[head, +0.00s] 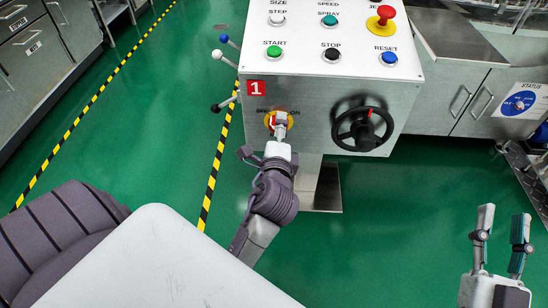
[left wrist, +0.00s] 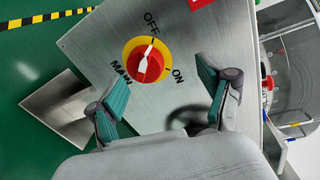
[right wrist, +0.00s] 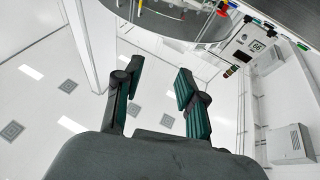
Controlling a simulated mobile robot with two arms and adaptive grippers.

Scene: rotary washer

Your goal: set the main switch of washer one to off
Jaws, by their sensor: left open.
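The main switch (head: 270,119) of washer one is a red knob on a yellow disc, low on the grey panel below the red "1" label. The left wrist view shows the switch (left wrist: 133,52) with the words OFF, ON and MAIN around it; the narrow, dark-marked end of its white pointer is towards OFF. My left gripper (head: 279,135) is in front of the switch and partly covers it in the head view. Its fingers (left wrist: 160,100) are open, with the knob beyond the gap, apparently untouched. My right gripper (head: 503,230) is open and empty, away from the washer; it also shows in the right wrist view (right wrist: 158,88).
A black handwheel (head: 361,128) is right of the switch. Above are green, black and blue buttons and a red emergency stop (head: 381,19). Ball-ended levers (head: 224,105) stick out at the panel's left.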

